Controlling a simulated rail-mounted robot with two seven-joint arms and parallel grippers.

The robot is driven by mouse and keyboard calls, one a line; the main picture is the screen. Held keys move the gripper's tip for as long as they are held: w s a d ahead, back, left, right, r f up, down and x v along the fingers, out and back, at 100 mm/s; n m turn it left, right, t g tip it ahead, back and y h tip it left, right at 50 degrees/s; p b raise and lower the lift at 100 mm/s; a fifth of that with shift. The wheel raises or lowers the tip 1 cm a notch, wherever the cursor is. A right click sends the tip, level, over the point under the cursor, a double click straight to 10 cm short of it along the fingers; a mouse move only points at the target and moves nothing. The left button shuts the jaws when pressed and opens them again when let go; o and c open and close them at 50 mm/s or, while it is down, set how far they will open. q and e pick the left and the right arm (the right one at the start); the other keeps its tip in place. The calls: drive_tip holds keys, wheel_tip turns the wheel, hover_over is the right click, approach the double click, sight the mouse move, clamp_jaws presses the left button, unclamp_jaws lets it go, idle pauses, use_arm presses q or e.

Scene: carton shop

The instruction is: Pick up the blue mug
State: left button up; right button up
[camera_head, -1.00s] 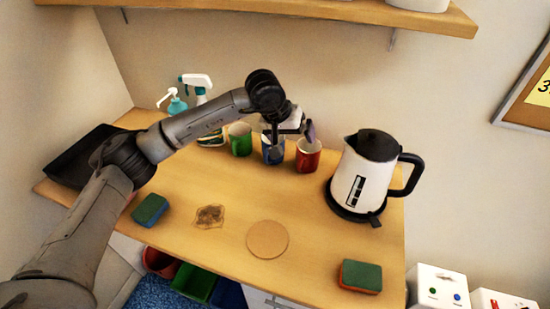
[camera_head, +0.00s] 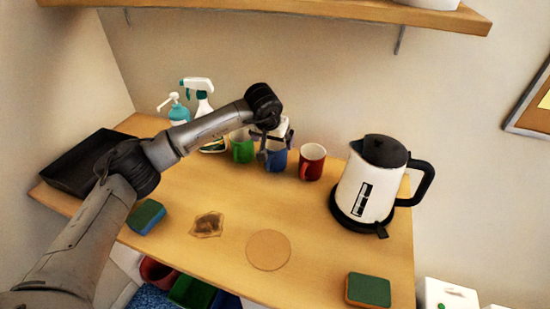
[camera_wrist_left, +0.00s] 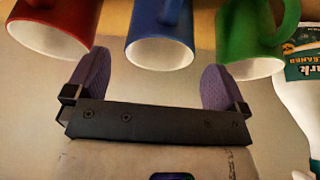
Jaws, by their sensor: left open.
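The blue mug (camera_head: 277,162) stands on the wooden counter between a green mug (camera_head: 242,149) and a red mug (camera_head: 312,163). My left gripper (camera_head: 276,138) is open and empty, at the blue mug's top, and hides part of it in the head view. In the left wrist view the mugs appear inverted. There the blue mug (camera_wrist_left: 162,30) is ahead of the gap between the two purple-padded fingers of the gripper (camera_wrist_left: 155,82), apart from them. The red mug (camera_wrist_left: 55,28) and green mug (camera_wrist_left: 250,35) flank it. My right gripper is not in view.
A white kettle (camera_head: 370,185) stands right of the mugs. Spray bottles (camera_head: 200,95) stand behind left, and a black tray (camera_head: 75,170) lies far left. Sponges (camera_head: 147,216), a stain (camera_head: 207,224) and a round coaster (camera_head: 268,250) lie in front. A shelf (camera_head: 300,10) hangs above.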

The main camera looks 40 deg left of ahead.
sight(275, 147)
use_arm(q)
drive_tip(key=shift+b+x, duration=0.3)
drive_tip(key=shift+x, duration=2.25)
drive_tip(key=shift+s, duration=0.1)
drive_tip(key=c, duration=0.9)
